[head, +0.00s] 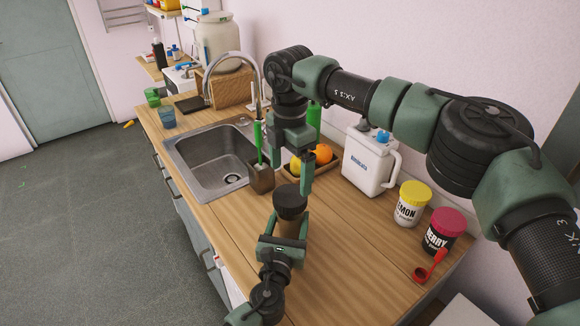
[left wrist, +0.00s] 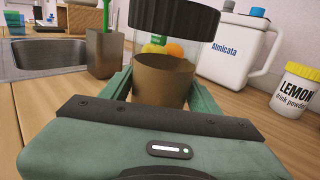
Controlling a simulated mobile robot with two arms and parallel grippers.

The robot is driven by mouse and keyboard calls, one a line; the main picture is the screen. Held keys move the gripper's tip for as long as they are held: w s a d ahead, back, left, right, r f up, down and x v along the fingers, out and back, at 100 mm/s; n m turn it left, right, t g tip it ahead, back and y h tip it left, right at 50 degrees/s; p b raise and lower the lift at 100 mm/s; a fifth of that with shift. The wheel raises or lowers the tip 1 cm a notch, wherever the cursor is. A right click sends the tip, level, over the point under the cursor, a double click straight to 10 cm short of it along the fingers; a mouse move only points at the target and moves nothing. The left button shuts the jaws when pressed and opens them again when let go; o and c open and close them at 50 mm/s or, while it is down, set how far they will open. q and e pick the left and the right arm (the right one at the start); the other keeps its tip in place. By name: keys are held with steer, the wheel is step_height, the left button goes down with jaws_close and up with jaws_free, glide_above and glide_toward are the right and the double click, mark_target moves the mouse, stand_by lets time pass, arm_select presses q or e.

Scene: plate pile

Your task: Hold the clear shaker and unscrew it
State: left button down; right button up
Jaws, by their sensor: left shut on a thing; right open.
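The clear shaker (left wrist: 163,82) stands on the counter with brown contents in its lower part and a black ribbed lid (left wrist: 174,17) on top. In the head view its lid (head: 290,202) shows from above and its body (head: 287,229) is partly hidden. My left gripper (head: 284,226) is shut around the body from the near side, below the lid; its two fingers flank the shaker in the left wrist view (left wrist: 162,97). My right gripper (head: 291,172) points down, open and empty, just above and behind the lid, apart from it as far as I can tell.
A brown utensil pot (head: 261,179), a fruit tray (head: 326,181) with oranges and a white canister (head: 366,163) stand behind the shaker. Lemon (head: 409,210) and berry (head: 439,238) tubs and a red scoop (head: 428,270) are right. The sink (head: 205,165) is left.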

mark_target(290, 195)
step_height(290, 195, down, 7)
steer(key=shift+f, duration=0.1)
stand_by(0.3)
